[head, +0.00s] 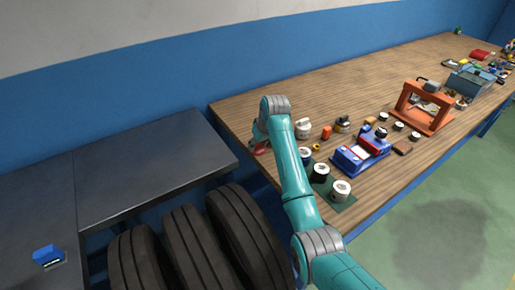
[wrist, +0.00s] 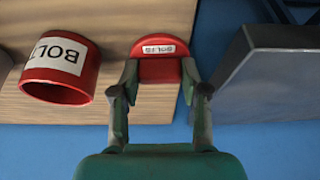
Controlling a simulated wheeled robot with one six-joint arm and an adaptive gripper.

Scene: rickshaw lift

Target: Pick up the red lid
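The red lid (wrist: 158,68) has a white label reading BOLTS and lies near the edge of the wooden table in the wrist view. My gripper (wrist: 159,72) is open, with one finger on each side of the lid; the fingers overlap its sides in the picture, and I cannot tell whether they touch it. In the head view, a bit of red (head: 260,149) shows by my gripper at the table's left end, mostly hidden by my arm.
A dark grey bench (wrist: 275,75) stands beside the table, with a gap between. In the head view, white pots (head: 341,190), a blue-red device (head: 360,152) and an orange frame (head: 424,108) stand on the table (head: 370,75). Black tires (head: 190,245) stand below the grey bench.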

